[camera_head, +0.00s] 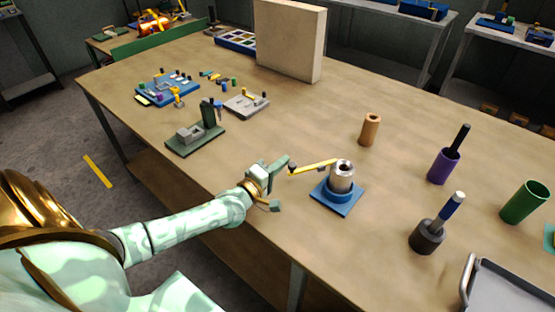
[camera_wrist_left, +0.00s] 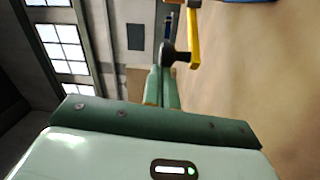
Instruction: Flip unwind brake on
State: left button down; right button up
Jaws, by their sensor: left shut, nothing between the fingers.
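The unwind brake seems to be the yellow lever (camera_head: 315,167) with a black knob (camera_head: 292,169) at its free end. It sticks out to the left from a silver cylinder (camera_head: 342,176) on a blue base (camera_head: 337,198). My left gripper (camera_head: 284,161) is shut and empty, its tips close beside the knob. In the left wrist view the shut fingers (camera_wrist_left: 162,78) point at the black knob (camera_wrist_left: 170,54) and the yellow lever (camera_wrist_left: 194,40). I cannot tell whether they touch the knob. My right gripper is in neither view.
A green-grey fixture (camera_head: 196,138) stands behind and left of my gripper. A tan cylinder (camera_head: 370,130), a purple cup (camera_head: 443,166), a dark pot with a blue-handled tool (camera_head: 427,236) and a grey tray (camera_head: 505,290) stand to the right.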

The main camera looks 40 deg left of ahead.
pick_arm(q)
jog(key=s+d+n+y+p, duration=0.1)
jog(key=d+y+p, duration=0.1)
jog(key=s+d+n+y+p, duration=0.1)
jog(key=d+n+y+p, duration=0.1)
jog(key=y, duration=0.1)
jog(key=s+d+n+g+y+p, duration=0.1)
jog(key=d+n+y+p, duration=0.1)
jog(key=d+y+p, duration=0.1)
jog(key=shift+s+d, duration=0.1)
jog(key=shift+s, duration=0.15)
jog(key=shift+s+d, duration=0.15)
jog(key=shift+d, duration=0.5)
jog(key=shift+d, duration=0.15)
dwell(0.3)
